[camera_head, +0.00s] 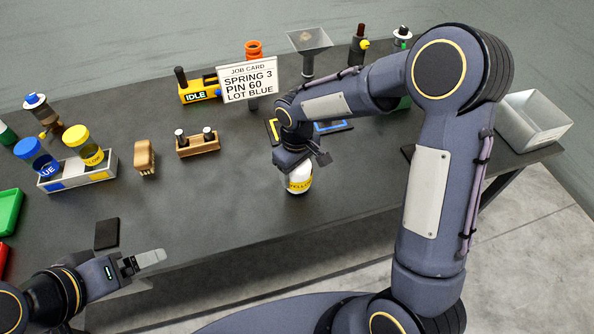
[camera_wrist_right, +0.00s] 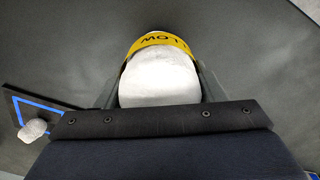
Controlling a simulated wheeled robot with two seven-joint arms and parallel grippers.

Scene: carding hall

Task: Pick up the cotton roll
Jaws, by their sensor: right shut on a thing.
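The cotton roll (camera_head: 299,181) is white with a yellow band lettered in black, upright near the front middle of the table. My right gripper (camera_head: 301,164) comes down over it from above and is shut on it. In the right wrist view the white top of the cotton roll (camera_wrist_right: 160,78) sits between the two fingers, its yellow band on the far side. I cannot tell whether its base touches the table. My left gripper (camera_head: 146,260) is at the table's front edge at lower left, well away from the roll. Its finger gap is not clear.
A tray (camera_head: 95,178) holds blue and yellow jars at left. A brush (camera_head: 145,157) and a wooden holder (camera_head: 199,145) stand between it and the roll. A job card (camera_head: 248,83) is behind. A blue-outlined mat (camera_wrist_right: 58,110) lies nearby. A pale bin (camera_head: 533,124) is at right.

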